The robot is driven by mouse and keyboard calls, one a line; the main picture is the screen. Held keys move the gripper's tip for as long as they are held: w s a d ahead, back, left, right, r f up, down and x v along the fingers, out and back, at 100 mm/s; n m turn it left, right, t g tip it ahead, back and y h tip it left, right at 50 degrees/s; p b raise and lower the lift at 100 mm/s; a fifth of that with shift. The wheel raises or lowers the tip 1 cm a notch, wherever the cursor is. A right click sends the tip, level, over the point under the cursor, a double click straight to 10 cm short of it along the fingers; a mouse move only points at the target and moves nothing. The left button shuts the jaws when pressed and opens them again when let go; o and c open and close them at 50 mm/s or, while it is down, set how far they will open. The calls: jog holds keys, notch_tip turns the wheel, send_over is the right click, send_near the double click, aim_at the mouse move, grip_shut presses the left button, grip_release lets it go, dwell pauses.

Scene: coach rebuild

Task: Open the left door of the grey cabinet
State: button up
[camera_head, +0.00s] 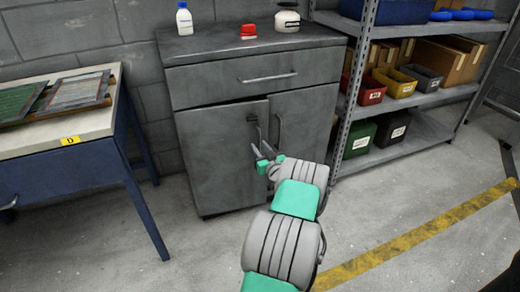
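The grey cabinet (262,105) stands against the back wall, with one drawer above two doors. Its left door (215,160) shows a thin dark gap along its top, so it looks slightly ajar; I cannot be sure. The left door's handle (253,124) is near the middle seam, and the right door's handle (279,128) is just beside it. My gripper (259,149) is in front of the doors, near the lower end of the left handle. Its fingers look spread apart. I cannot tell whether they touch the handle.
A blue-legged bench (92,122) stands at the left, with floor between it and the cabinet. A metal shelf (400,150) with bins stands close at the right. A bottle (184,19), a red item (248,31) and a white canister (287,18) stand on the cabinet.

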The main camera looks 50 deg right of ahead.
grip_shut()
